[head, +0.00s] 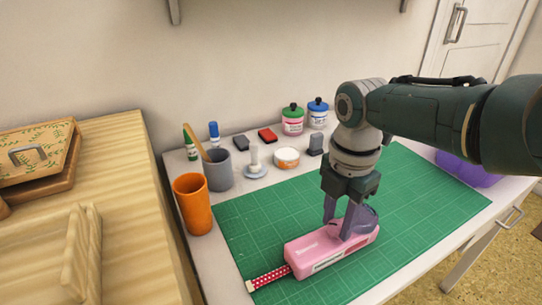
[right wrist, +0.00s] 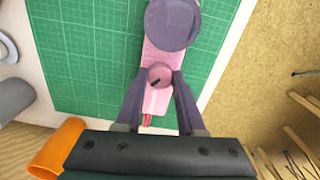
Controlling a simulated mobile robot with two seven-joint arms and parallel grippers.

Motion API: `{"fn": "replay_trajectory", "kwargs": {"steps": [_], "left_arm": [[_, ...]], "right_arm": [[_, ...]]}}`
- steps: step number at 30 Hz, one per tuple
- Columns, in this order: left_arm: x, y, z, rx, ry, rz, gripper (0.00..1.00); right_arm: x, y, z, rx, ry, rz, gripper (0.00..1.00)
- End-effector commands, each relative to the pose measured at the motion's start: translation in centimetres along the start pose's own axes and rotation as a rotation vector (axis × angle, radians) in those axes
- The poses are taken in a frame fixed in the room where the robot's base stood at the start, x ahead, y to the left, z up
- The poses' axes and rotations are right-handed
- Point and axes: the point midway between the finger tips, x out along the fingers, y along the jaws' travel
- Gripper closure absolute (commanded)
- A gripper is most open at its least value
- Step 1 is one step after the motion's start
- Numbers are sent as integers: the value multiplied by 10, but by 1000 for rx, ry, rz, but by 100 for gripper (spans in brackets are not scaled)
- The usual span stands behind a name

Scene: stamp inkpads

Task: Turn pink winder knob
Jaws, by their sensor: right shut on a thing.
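A pink winder (head: 305,250) lies on the green cutting mat, with red dotted tape (head: 268,278) sticking out at its left end. A round purple-grey disc (right wrist: 172,24) sits on top of its body. A small round pink knob (right wrist: 160,77) with a dark slot shows on it in the right wrist view. My right gripper (right wrist: 161,76) points down at the winder, its two fingers shut on the knob from both sides. In the head view my right gripper (head: 343,230) hides the knob. My left gripper is not in view.
The green mat (head: 410,185) is clear around the winder. An orange cup (head: 193,205), a grey cup (head: 218,172), a white tub (head: 286,158), inkpads and ink bottles stand along the back and left. A purple object (head: 460,168) is at the right.

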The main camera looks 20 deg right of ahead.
Motion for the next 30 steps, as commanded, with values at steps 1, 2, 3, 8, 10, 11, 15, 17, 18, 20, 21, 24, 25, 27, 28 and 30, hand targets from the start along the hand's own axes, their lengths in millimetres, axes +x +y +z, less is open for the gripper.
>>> {"fn": "replay_trajectory", "kwargs": {"steps": [1, 2, 3, 8, 10, 11, 15, 17, 18, 20, 21, 24, 25, 27, 28, 30], "left_arm": [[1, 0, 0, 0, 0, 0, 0], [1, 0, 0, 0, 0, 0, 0], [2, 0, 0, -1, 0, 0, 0], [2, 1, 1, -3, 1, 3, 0], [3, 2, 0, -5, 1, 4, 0], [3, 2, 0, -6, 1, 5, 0], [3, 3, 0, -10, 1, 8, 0], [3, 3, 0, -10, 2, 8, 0], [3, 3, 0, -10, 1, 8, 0], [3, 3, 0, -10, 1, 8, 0], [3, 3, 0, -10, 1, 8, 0], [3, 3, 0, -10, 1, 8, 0], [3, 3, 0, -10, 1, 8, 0], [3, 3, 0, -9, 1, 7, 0], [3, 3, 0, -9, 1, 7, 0], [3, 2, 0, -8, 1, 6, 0]], "right_arm": [[1, 0, 1, -34, -2, 0, 100], [1, 0, 1, -55, -2, 0, 100], [1, 0, 1, -82, -2, 0, 100], [1, 0, 1, -170, -2, -1, 100], [0, 0, 1, -198, -2, -1, 100], [0, 0, 1, -209, -2, -1, 100], [0, 0, 1, -244, -2, 0, 100], [0, 0, 1, -253, -2, 0, 100], [0, 0, 1, -257, -2, 0, 100], [0, 0, 1, -261, -2, 0, 100], [0, 0, 1, -263, -1, 0, 100], [0, 0, 1, -264, -1, 0, 100], [0, 0, 1, -264, -1, 0, 100], [0, 0, 1, -264, -1, 0, 100], [0, 0, 1, -264, -1, 0, 100], [0, 0, 1, -263, -1, 0, 100]]}}
